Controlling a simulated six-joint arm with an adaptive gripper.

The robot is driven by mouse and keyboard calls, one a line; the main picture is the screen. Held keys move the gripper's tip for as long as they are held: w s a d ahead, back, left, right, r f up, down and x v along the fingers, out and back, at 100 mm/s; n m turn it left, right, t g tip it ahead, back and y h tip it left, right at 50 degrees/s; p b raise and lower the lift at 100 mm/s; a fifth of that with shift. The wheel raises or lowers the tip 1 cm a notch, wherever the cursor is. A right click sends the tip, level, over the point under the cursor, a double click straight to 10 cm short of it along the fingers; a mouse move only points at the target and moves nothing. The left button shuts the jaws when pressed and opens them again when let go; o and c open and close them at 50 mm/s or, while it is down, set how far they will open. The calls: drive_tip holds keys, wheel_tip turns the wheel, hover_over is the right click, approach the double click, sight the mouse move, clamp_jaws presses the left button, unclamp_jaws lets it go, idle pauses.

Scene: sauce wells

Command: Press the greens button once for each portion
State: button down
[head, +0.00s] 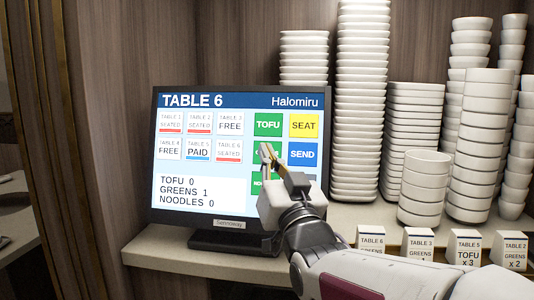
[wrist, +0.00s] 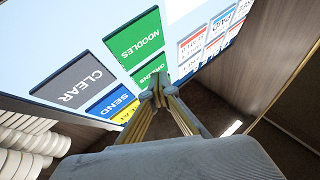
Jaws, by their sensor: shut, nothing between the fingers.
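The touch screen (head: 230,140) stands on the counter, headed TABLE 6. Its readout (head: 185,190) shows TOFU 0, GREENS 1, NOODLES 0. The green GREENS button (wrist: 149,69) shows partly in the wrist view; my fingertips cover its lower part.
The TOFU (head: 268,125), SEAT (head: 304,125), SEND (head: 302,155) and NOODLES (wrist: 134,41) buttons surround GREENS. CLEAR (wrist: 78,83) is beside NOODLES. Tall stacks of white bowls (head: 360,100) stand right of the screen. More order cards (head: 465,250) line the counter's front.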

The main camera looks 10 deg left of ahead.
drive_tip(key=shift+s+r, duration=0.2)
drive_tip(key=shift+s, duration=0.5)
drive_tip(key=shift+s, duration=0.15)
drive_tip(key=shift+s+r, duration=0.25)
drive_tip(key=shift+s, duration=0.5)
drive_tip(key=shift+s+r, duration=0.25)
drive_tip(key=shift+s, duration=0.55)
drive_tip(key=shift+s+r, duration=0.25)
drive_tip(key=shift+s, duration=0.5)
idle(0.7)
drive_tip(key=s, duration=0.1)
drive_tip(key=s+r, duration=0.1)
drive_tip(key=s, duration=0.1)
drive_tip(key=shift+s, duration=0.3)
drive_tip(key=shift+w, duration=0.2)
drive_tip(key=w+f, duration=0.2)
drive_tip(key=w, duration=0.6)
drive_tip(key=shift+f, duration=0.25)
idle(0.5)
